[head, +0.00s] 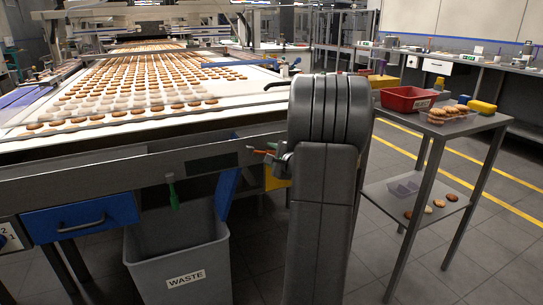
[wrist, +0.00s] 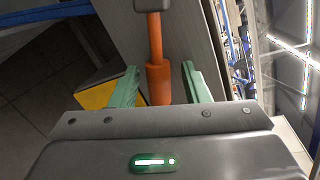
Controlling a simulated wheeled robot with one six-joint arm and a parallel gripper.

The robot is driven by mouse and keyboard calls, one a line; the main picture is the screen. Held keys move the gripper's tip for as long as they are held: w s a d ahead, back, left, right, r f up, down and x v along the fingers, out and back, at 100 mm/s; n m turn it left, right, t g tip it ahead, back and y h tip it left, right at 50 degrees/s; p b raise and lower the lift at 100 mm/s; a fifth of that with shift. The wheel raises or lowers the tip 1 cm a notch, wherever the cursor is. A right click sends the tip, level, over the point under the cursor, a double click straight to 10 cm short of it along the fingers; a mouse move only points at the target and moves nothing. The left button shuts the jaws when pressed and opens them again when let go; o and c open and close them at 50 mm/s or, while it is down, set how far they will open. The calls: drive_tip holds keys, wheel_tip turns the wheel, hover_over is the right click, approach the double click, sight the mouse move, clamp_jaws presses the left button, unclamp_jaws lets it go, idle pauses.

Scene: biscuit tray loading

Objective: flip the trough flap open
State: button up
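In the wrist view an orange handle (wrist: 158,82) with a grey end block (wrist: 152,5) stands against a grey metal panel (wrist: 185,30). My gripper (wrist: 160,67) has its two green fingers on either side of the handle, with a visible gap on both sides. In the head view my gripper (head: 263,153) is at the front edge of the conveyor frame, beside a small orange part of the handle. My arm hides much of this area. I cannot tell which panel is the trough flap or how it stands.
A grey waste bin (head: 183,275) stands under the conveyor frame (head: 130,170), near a tilted blue panel (head: 228,185). A green handle (head: 173,193) hangs from the frame. A side table (head: 455,126) at right holds a red bin (head: 407,98) and biscuits (head: 437,115).

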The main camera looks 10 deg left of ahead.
drive_tip(key=p+v, duration=0.1)
drive_tip(key=v, duration=1.2)
drive_tip(key=shift+s+d, duration=0.25)
drive_tip(key=shift+s, duration=0.05)
drive_tip(key=x, duration=1.4)
drive_tip(key=shift+b, duration=0.4)
drive_tip(key=shift+s+d+r, duration=0.1)
drive_tip(key=shift+s, duration=0.05)
